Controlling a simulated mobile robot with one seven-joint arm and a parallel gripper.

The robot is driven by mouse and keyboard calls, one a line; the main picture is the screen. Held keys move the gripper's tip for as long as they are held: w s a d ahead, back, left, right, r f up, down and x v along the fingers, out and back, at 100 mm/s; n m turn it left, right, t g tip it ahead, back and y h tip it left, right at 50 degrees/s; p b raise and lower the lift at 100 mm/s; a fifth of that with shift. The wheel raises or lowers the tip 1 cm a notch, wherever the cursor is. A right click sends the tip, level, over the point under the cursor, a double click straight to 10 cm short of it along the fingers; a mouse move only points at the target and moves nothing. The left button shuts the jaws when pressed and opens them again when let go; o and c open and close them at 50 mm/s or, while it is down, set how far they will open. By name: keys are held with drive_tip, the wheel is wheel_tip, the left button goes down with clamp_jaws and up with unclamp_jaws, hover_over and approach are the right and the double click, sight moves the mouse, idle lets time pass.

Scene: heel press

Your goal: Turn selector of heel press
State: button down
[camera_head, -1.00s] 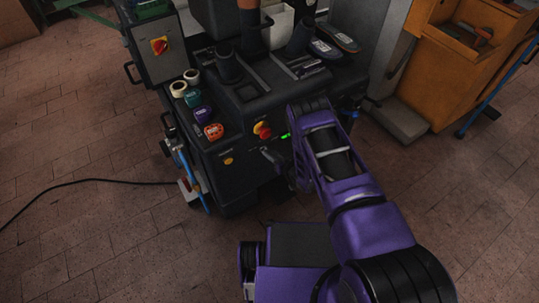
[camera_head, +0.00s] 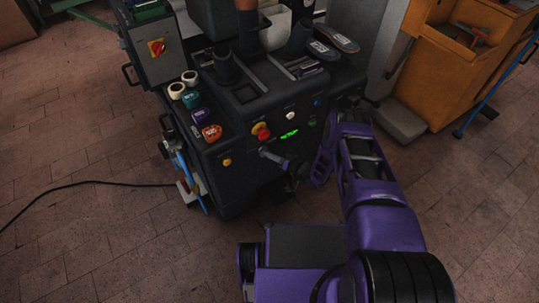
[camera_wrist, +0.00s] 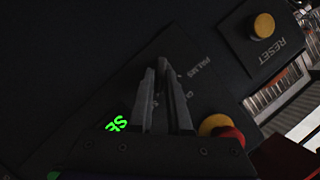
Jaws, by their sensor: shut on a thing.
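The heel press (camera_head: 255,95) is a dark machine with controls on its front. In the head view my gripper (camera_head: 265,152) reaches its front panel from the right, below the red and yellow stop button. In the wrist view the two grey fingers of my gripper (camera_wrist: 168,66) are close together against the dark panel, beside small white lettering that seems to read PAUSE. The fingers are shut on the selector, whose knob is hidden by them. Its angle cannot be told. A green lit display (camera_head: 289,133) is above my gripper, and partly visible in the wrist view (camera_wrist: 116,124).
The red and yellow stop button (camera_head: 261,131) is close to my gripper. A yellow reset button (camera_head: 227,162) is to the left. White and blue buttons are to the right. Coloured rolls (camera_head: 203,116) lie on the press top. An orange cabinet (camera_head: 450,70) stands at right.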

drive_tip(key=shift+w, duration=0.1)
drive_tip(key=c, duration=0.9)
unclamp_jaws()
drive_tip(key=shift+o, duration=0.2)
drive_tip(key=p+v, duration=0.2)
drive_tip(key=v, duration=1.5)
drive_tip(key=shift+d, duration=0.2)
